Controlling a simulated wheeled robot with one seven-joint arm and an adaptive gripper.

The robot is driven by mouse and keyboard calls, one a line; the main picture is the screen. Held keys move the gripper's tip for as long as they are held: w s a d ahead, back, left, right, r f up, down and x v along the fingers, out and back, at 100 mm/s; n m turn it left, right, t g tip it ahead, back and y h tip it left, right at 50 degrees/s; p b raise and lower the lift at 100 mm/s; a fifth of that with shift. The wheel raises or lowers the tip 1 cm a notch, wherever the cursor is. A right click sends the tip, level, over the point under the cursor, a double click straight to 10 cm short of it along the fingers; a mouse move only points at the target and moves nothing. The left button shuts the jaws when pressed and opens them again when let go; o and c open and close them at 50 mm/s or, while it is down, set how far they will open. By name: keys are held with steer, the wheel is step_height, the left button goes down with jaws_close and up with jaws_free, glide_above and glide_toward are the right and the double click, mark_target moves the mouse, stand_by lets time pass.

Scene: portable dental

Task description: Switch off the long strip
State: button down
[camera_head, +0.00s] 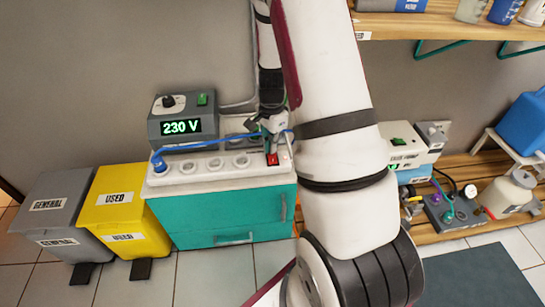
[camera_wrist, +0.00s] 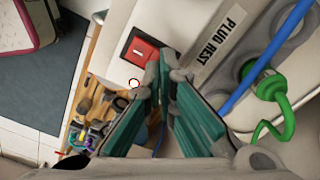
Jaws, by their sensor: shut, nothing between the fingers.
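The long strip (camera_head: 218,168) is a white power strip with several round sockets, lying on top of a teal cabinet. Its red rocker switch (camera_head: 272,160) is at the right end; in the wrist view the red switch (camera_wrist: 143,50) sits in a black frame. My gripper (camera_head: 268,149) is just above that end. In the wrist view my gripper (camera_wrist: 165,72) has its teal fingers shut and empty, tips beside the switch's lower edge. I cannot tell whether they touch it. A blue plug (camera_head: 158,162) with a blue cable is in the strip's left end.
A grey unit reading 230 V (camera_head: 181,127) stands behind the strip. Yellow (camera_head: 119,210) and grey bins (camera_head: 62,210) stand left; a shelf with equipment (camera_head: 450,225) is at right.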

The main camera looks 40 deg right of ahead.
steer(key=shift+f+b, duration=0.3)
steer(key=shift+f, duration=0.25)
steer(key=shift+r, duration=0.15)
steer(key=shift+r+p, duration=2.9)
steer(key=shift+r, duration=0.5)
